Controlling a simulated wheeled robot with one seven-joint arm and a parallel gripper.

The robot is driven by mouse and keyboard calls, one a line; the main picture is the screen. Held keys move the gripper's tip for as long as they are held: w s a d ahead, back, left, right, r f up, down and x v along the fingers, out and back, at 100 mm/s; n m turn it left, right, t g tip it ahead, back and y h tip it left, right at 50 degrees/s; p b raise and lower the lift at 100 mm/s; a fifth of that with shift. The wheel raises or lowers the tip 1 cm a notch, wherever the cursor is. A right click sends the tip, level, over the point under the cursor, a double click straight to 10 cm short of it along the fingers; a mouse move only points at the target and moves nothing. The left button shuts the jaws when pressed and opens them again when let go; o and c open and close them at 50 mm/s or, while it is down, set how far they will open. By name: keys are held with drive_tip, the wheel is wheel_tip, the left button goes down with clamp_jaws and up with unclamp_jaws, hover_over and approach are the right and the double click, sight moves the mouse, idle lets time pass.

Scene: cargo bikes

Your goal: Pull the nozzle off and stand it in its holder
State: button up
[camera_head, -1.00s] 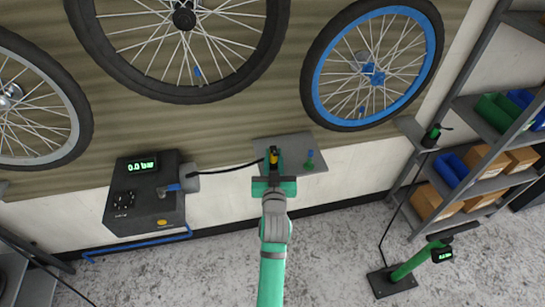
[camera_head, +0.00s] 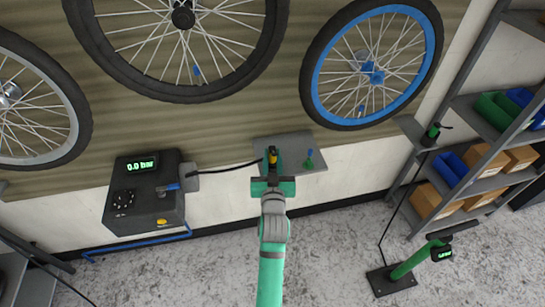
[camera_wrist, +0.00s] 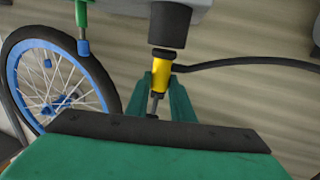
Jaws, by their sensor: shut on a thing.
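The nozzle has a yellow body (camera_wrist: 160,72) and a black hose. It also shows in the head view (camera_head: 272,157) over the small grey wall shelf (camera_head: 312,141). My gripper (camera_head: 273,176) has its green fingers closed around the nozzle; they also show in the wrist view (camera_wrist: 163,90). In the wrist view, which looks upside down, the nozzle's yellow end meets a black cup-like holder (camera_wrist: 168,24) on the grey shelf. The nozzle is in line with the holder.
A small green and blue piece (camera_head: 310,160) stands on the shelf beside the nozzle. The hose runs left to a black inflator box (camera_head: 143,195) reading 0.0 bar. A blue-rimmed wheel (camera_head: 372,65) hangs above right. A green floor pump (camera_head: 410,263) stands at right.

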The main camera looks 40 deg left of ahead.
drive_tip(key=shift+f, duration=0.45)
drive_tip(key=shift+f, duration=0.25)
drive_tip(key=o, duration=1.1)
drive_tip(key=shift+o, duration=0.4)
drive_tip(key=shift+s, duration=0.1)
drive_tip(key=v, duration=0.9)
drive_tip(key=shift+s+d, duration=0.3)
